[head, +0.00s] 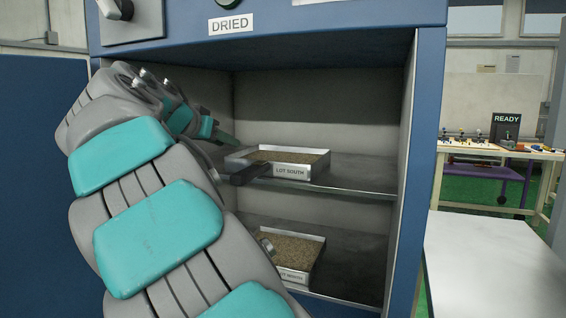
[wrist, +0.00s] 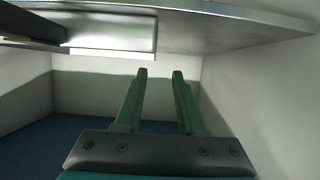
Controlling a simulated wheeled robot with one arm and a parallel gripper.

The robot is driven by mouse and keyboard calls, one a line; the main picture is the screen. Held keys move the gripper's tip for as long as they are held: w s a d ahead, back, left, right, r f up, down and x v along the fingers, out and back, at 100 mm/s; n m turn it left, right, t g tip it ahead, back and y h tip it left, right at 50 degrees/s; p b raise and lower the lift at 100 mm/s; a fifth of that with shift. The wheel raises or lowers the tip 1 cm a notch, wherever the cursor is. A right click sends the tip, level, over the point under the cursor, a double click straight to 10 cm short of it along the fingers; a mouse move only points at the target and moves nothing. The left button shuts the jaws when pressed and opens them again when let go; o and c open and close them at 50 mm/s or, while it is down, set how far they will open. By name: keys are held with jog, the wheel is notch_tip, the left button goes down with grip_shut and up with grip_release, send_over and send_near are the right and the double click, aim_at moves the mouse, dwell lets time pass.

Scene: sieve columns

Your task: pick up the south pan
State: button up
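The south pan (head: 291,171) is a shallow metal tray labelled LOT SOUTH, filled with brown grainy material. It sits level on the upper shelf of the blue cabinet, its dark handle (head: 250,172) sticking out front left. My gripper (head: 226,139) is at the cabinet opening, beside the pan's left end; my arm partly hides it. In the wrist view my gripper (wrist: 158,74) shows two green fingers apart with nothing between them. The pan's metal side (wrist: 110,32) and dark handle (wrist: 30,27) are at upper left there, off to one side of the fingers.
A second filled pan (head: 296,273) is on the lower shelf (head: 350,265), partly hidden by my arm. The cabinet's right wall (head: 403,165) bounds the opening. A white tabletop (head: 490,265) is at right; a workbench (head: 485,150) with a READY sign stands behind.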

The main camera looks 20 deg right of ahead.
aim_at(243, 151)
jog(key=shift+x, duration=0.85)
jog(key=shift+s+d+f+p+x, duration=0.1)
jog(key=shift+s+p+x, duration=0.1)
jog(key=shift+x, duration=0.8)
jog(key=shift+s+d+f+p+x, duration=0.1)
jog(key=shift+p+x, duration=0.15)
jog(key=shift+x, duration=0.75)
jog(key=shift+s+d+f+p+x, duration=0.1)
jog(key=shift+p+x, duration=0.1)
jog(key=shift+x, duration=0.85)
jog(key=shift+a, duration=0.1)
grip_shut()
